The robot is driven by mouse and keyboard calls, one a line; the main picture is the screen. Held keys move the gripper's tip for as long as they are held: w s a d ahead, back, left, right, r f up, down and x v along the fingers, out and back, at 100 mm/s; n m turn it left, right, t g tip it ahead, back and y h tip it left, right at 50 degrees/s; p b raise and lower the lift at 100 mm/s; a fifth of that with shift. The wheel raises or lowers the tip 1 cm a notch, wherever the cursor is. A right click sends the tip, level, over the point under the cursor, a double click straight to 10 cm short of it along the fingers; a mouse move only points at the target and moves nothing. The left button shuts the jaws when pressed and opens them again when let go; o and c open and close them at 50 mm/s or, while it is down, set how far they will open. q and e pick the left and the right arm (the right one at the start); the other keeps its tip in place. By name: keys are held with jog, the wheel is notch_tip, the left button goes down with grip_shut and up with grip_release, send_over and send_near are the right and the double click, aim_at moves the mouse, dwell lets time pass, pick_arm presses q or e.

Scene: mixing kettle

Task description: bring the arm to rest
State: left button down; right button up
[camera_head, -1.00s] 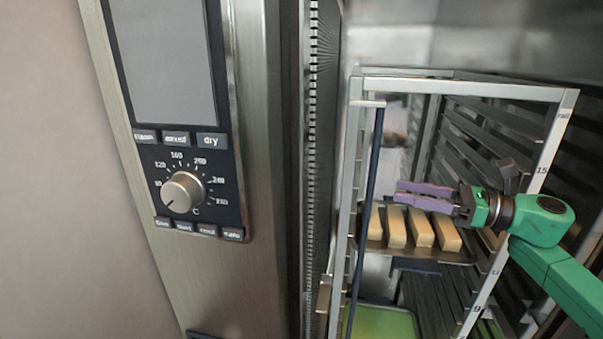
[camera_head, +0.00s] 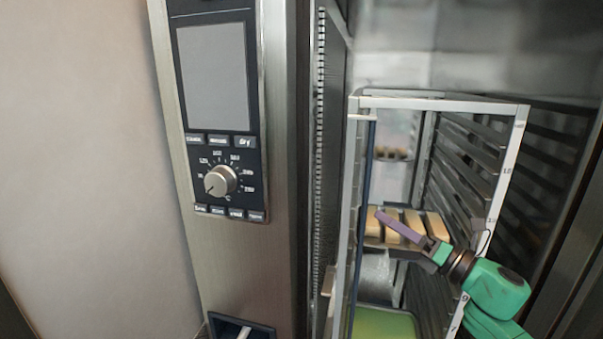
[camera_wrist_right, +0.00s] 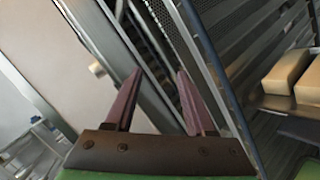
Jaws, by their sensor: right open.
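My right arm, green with a black wrist, comes in from the lower right in the head view. Its gripper (camera_head: 400,226) has purple fingers and is in front of the loaves on the rack. In the right wrist view the two fingers (camera_wrist_right: 160,95) stand apart with nothing between them. Several pale loaves (camera_head: 436,226) lie in a row on a tray in the rack; two also show at the right of the wrist view (camera_wrist_right: 288,70). I cannot tell from the head view how far the fingers are from the loaves. My left gripper is not in view.
A tall metal rack (camera_head: 440,103) with side rails stands in the steel chamber. A green tray (camera_head: 385,324) lies lower in it. The oven's control panel, with a dial (camera_head: 220,181) and a screen (camera_head: 213,77), is left of the rack.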

jog(key=s+d+f+m+g+h, duration=0.1)
jog(key=s+d+f+m+h, duration=0.15)
jog(key=f+m+h, duration=0.65)
jog(key=s+d+f+m+h, duration=0.1)
jog(key=s+f+m+h, duration=0.3)
jog(key=f+m, duration=1)
jog(key=s+d+f+m+g, duration=0.1)
jog(key=s+f+m+g, duration=0.45)
jog(key=s, duration=0.45)
jog(key=s+f+m+g, duration=0.4)
jog(key=s+m, duration=0.2)
jog(key=s, duration=0.4)
jog(key=s+f+g, duration=0.1)
jog(key=s+f, duration=0.1)
jog(key=f, duration=1)
jog(key=s+f+g, duration=0.1)
jog(key=s+f, duration=0.1)
jog(key=f, duration=1)
jog(key=s+d+f+g+h, duration=0.1)
jog(key=s+d+f, duration=0.2)
jog(key=s+f, duration=1.2)
jog(key=shift+s+b, duration=0.35)
jog(key=shift+s, duration=0.35)
